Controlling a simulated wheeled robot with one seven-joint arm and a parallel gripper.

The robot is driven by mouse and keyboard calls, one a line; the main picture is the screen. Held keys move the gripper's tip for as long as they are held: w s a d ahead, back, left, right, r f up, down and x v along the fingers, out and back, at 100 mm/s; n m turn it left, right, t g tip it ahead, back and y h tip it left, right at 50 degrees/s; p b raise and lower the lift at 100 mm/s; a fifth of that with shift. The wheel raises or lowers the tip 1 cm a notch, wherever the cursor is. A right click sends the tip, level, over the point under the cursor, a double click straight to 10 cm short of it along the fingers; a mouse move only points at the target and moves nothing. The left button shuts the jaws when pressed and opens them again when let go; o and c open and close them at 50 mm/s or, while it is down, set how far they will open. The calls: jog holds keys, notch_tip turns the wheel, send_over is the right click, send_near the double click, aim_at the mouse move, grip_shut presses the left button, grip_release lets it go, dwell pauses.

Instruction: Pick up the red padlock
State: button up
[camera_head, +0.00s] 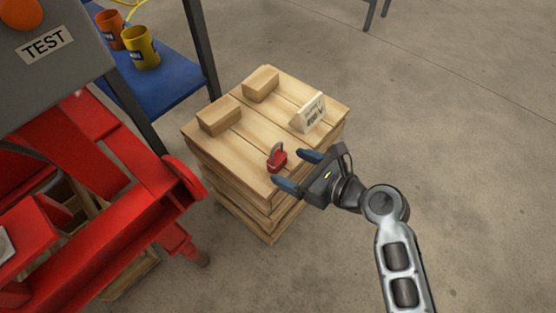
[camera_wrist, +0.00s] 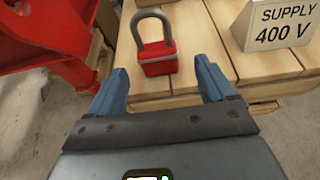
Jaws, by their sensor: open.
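The red padlock (camera_head: 277,160) with a grey shackle stands upright near the front edge of the wooden crate stack (camera_head: 243,138). In the wrist view the padlock (camera_wrist: 158,55) is a little beyond the fingertips, between their lines and slightly left of the middle, its shackle pointing away. My gripper (camera_head: 298,170) is open and empty, with its two blue fingers pointing toward the padlock from the right. In the wrist view the gripper (camera_wrist: 160,80) shows its fingers apart on either side, not visibly touching the padlock.
A sign reading "SUPPLY 400 V" (camera_wrist: 283,25) stands on the crate right of the padlock. Two wooden blocks (camera_head: 219,116) (camera_head: 261,83) sit farther back. Red machinery (camera_head: 140,190) is close on the left. A blue shelf (camera_head: 165,85) holds mugs. The floor at right is clear.

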aim_at(282, 160)
jog(key=b+x, duration=0.1)
jog(key=x, duration=0.3)
jog(key=shift+s+f, duration=0.1)
jog(key=c, duration=1.3)
jog(key=shift+o, duration=0.2)
jog(key=shift+r+p, duration=0.4)
jog(key=shift+r, duration=0.4)
notch_tip(282, 160, up, 3)
jog(key=shift+f+p, duration=0.1)
jog(key=shift+p, duration=0.7)
jog(key=s+d+r+p, duration=0.3)
jog(key=d+r, duration=0.3)
jog(key=d, duration=0.5)
jog(key=shift+d+r+p, duration=0.15)
jog(key=shift+r+p, duration=0.15)
jog(key=shift+r, duration=0.05)
